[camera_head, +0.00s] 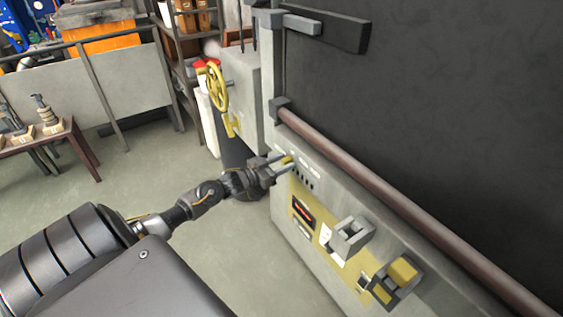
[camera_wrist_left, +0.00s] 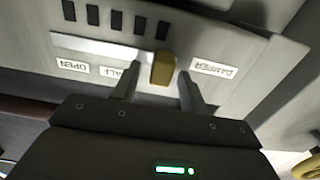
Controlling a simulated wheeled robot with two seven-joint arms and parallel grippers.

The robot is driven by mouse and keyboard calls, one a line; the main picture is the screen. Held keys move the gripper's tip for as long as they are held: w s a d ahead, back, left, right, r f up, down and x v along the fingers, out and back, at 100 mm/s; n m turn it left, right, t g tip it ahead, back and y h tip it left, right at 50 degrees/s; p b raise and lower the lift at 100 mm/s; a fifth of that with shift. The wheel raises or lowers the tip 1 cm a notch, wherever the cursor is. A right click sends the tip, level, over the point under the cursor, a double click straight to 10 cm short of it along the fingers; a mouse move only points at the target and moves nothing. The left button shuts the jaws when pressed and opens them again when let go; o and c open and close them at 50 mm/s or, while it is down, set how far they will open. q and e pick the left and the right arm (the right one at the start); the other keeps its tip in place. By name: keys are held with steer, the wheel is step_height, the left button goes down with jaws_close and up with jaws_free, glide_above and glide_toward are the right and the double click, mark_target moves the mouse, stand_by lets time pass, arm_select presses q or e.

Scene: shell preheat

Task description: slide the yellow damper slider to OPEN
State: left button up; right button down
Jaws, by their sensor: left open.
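The yellow damper slider (camera_wrist_left: 163,68) stands at the right end of its pale slot (camera_wrist_left: 95,47) in the left wrist view. The OPEN label (camera_wrist_left: 72,65) is by the slot's other end, with a second label (camera_wrist_left: 110,72) between. A DAMPER label (camera_wrist_left: 215,69) is right of the slider. All read upside down. My left gripper (camera_wrist_left: 157,76) is open, one finger on each side of the slider, with gaps showing. In the head view my left gripper (camera_head: 281,165) reaches the panel's upper end, and the slider (camera_head: 288,160) shows small between its fingers. My right gripper is not in view.
The control panel (camera_head: 292,232) also carries a red display (camera_head: 303,209), a grey bracket (camera_head: 351,237) and a yellow-topped switch (camera_head: 402,271). A brown rail (camera_head: 400,205) runs above it. A yellow handwheel (camera_head: 216,86) stands beyond my gripper. Dark vents (camera_wrist_left: 115,20) line the panel above the slot.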

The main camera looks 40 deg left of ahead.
arm_select(q)
steer(key=shift+c, duration=1.1)
jaws_close()
steer(key=shift+d, duration=0.1)
steer(key=d+p, duration=0.1)
steer(key=s+d+p, duration=0.1)
steer(key=d, duration=0.1)
steer(key=d+p, duration=0.1)
steer(key=d, duration=0.1)
steer(key=shift+s+r, duration=0.25)
steer(key=shift+s, duration=0.05)
steer(key=d, duration=0.2)
steer(key=s+d+p, duration=0.1)
steer(key=d, duration=0.1)
steer(key=s+d+p, duration=0.1)
steer(key=d, duration=0.1)
steer(key=shift+d+f, duration=0.25)
steer(key=shift+d, duration=0.15)
steer(key=shift+f, duration=0.1)
